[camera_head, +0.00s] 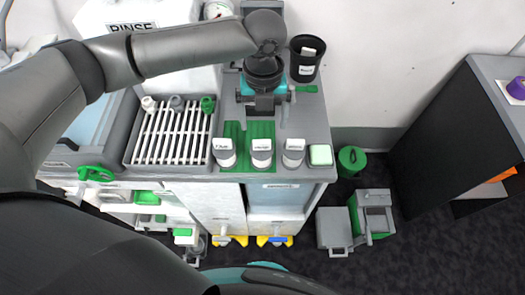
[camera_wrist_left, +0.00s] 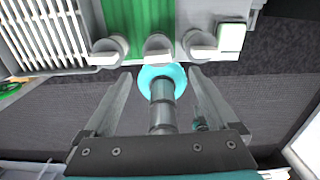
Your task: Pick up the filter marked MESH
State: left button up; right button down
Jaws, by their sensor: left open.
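Three grey cylinders with white labels stand in a row near the counter's front edge: left (camera_head: 223,152), middle (camera_head: 262,153) and right (camera_head: 293,152). They also show in the left wrist view as a left one (camera_wrist_left: 108,47), a middle one (camera_wrist_left: 158,47) and a right one (camera_wrist_left: 200,43). Their labels are too small to read, so I cannot tell which is marked MESH. My left gripper (camera_head: 265,106) is open above the counter, behind this row in the head view. Its spread fingers also show in the left wrist view (camera_wrist_left: 159,74), with no cylinder between them. My right gripper is not in view.
A green-and-white block (camera_head: 320,155) stands right of the row. A white slatted rack (camera_head: 170,135) is at left. A black labelled cup (camera_head: 306,62) stands at the back right. A green mat (camera_head: 250,130) lies under part of the row.

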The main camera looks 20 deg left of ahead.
aim_at(263, 141)
pick_arm(q)
notch_tip(263, 141, down, 10)
jog(key=shift+r+b, duration=0.2)
jog(key=shift+b, duration=0.25)
jog(key=shift+a+f, duration=0.2)
jog(key=shift+f, duration=2.55)
jog(key=shift+s, duration=0.1)
jog(key=c, duration=1.2)
jog(key=shift+o, duration=0.2)
jog(key=shift+r, duration=0.1)
